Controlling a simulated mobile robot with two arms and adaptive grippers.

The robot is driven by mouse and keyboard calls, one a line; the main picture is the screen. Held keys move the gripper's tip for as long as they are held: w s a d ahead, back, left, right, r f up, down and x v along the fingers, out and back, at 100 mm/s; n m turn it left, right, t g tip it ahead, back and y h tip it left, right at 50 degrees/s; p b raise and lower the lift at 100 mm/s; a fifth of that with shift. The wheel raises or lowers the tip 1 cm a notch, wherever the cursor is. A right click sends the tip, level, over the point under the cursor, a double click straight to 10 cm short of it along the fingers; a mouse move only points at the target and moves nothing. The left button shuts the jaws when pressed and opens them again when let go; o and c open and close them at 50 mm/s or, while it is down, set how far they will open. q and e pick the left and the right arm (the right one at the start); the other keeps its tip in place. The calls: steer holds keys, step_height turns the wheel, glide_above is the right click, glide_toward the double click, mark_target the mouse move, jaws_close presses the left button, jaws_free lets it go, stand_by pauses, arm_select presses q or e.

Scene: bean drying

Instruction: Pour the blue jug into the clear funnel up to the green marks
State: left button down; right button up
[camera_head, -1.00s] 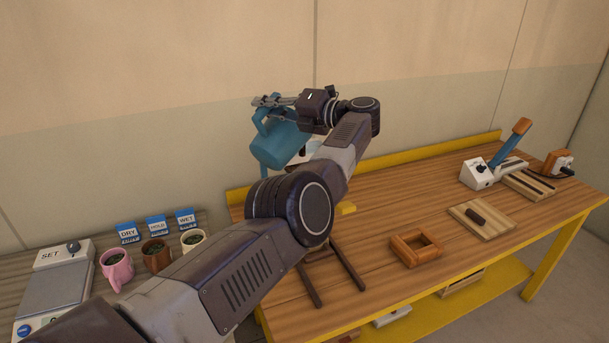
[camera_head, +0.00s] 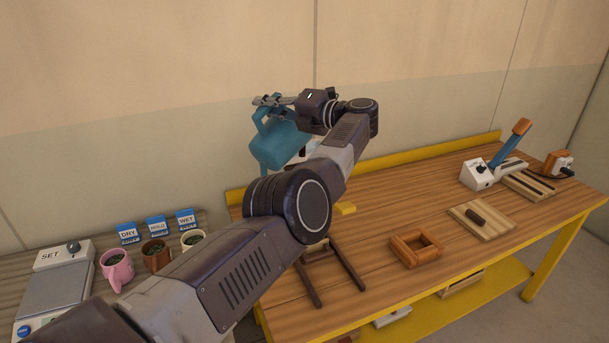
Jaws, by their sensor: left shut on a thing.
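The blue jug (camera_head: 279,147) is in the air above the back left of the workbench, tilted with its lower end to the left. My left gripper (camera_head: 267,102) is shut on the jug, at its upper part near the handle. My left forearm crosses the middle of the view and covers the space below the jug. I cannot make out the clear funnel or its green marks; a small pale patch shows between jug and arm. The level of what is in the jug is not visible. My right gripper is not in view.
The workbench (camera_head: 380,225) has a dark wooden frame (camera_head: 352,265), an orange wooden frame (camera_head: 415,247), a board (camera_head: 482,220) and a blue-handled lever device (camera_head: 508,147). At left are a pink mug (camera_head: 117,269), two other mugs and a scale (camera_head: 52,290). A wall stands behind.

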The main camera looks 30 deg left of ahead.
arm_select(q)
steer(key=shift+w+a+r, duration=0.1)
steer(key=shift+w+r, duration=0.05)
steer(key=shift+r, duration=0.05)
steer(key=shift+w+a+m, duration=0.15)
steer(key=shift+w+m, duration=0.1)
steer(key=shift+m, duration=0.15)
steer(key=shift+w+t, duration=0.1)
steer(key=shift+t, duration=0.2)
steer(key=shift+w+a+m, duration=0.1)
steer(key=shift+w+m, duration=0.15)
steer(key=shift+m, duration=0.15)
steer(key=shift+w+f, duration=0.1)
steer(key=shift+w+a+m+t+b, duration=0.1)
steer(key=shift+w+m+t+b, duration=0.2)
steer(key=shift+m+b, duration=0.1)
steer(key=shift+s, duration=0.1)
